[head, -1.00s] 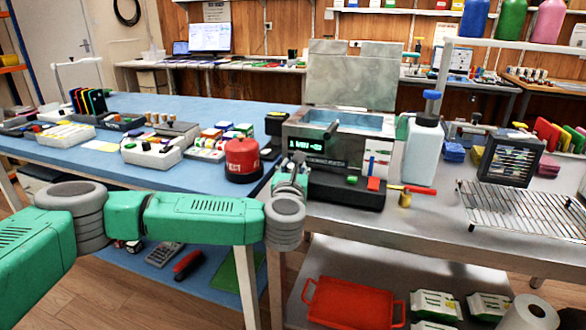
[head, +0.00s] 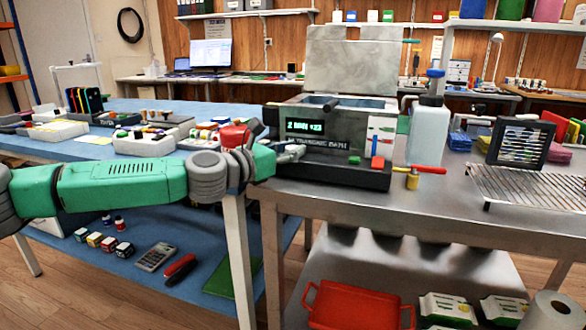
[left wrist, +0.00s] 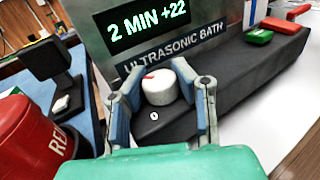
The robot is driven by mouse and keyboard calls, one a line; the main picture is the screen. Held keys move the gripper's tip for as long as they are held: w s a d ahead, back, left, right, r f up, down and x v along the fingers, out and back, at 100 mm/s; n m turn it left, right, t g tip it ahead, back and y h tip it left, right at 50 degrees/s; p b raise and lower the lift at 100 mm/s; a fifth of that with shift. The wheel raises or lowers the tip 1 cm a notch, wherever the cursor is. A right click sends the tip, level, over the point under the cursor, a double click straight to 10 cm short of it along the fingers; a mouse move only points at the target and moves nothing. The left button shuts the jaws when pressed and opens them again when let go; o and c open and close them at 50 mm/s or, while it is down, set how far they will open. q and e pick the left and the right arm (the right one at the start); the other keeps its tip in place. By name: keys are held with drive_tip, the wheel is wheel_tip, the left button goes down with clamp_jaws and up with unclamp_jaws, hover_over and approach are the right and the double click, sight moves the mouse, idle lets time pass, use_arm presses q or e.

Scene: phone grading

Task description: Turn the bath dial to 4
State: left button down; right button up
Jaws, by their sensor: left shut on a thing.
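The ultrasonic bath (head: 350,125) is a grey box with its lid raised. Its display (head: 304,126) reads "2 MIN +22", clearest in the left wrist view (left wrist: 148,20). The bath dial (left wrist: 168,91) is a white round knob with a red mark at its upper left, on the dark ledge below the display. A small white "0" label shows on the ledge in front of it. My left gripper (head: 291,153) is shut on the dial, with one finger on each side of it (left wrist: 166,86). The other numbers around the dial are hidden. My right gripper is not in view.
A red cylinder (left wrist: 26,132) stands left of the gripper on the blue table. Green (head: 354,160) and red (head: 378,162) parts sit on the bath's ledge. A white bottle (head: 428,135), a red-handled valve (head: 413,177) and a wire rack (head: 530,187) are to the right.

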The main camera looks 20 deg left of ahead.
use_arm(q)
drive_tip(key=shift+a+f+m+g+h+b, duration=0.1)
drive_tip(key=shift+f+m+g+h+b, duration=0.05)
drive_tip(key=shift+m+g+h+b, duration=0.5)
drive_tip(key=shift+f+m+g+h+b, duration=0.15)
drive_tip(key=shift+m+g+h+b, duration=0.25)
drive_tip(key=shift+h, duration=0.35)
drive_tip(key=shift+m, duration=0.25)
drive_tip(key=c, duration=1.5)
unclamp_jaws()
drive_tip(key=shift+r, duration=0.1)
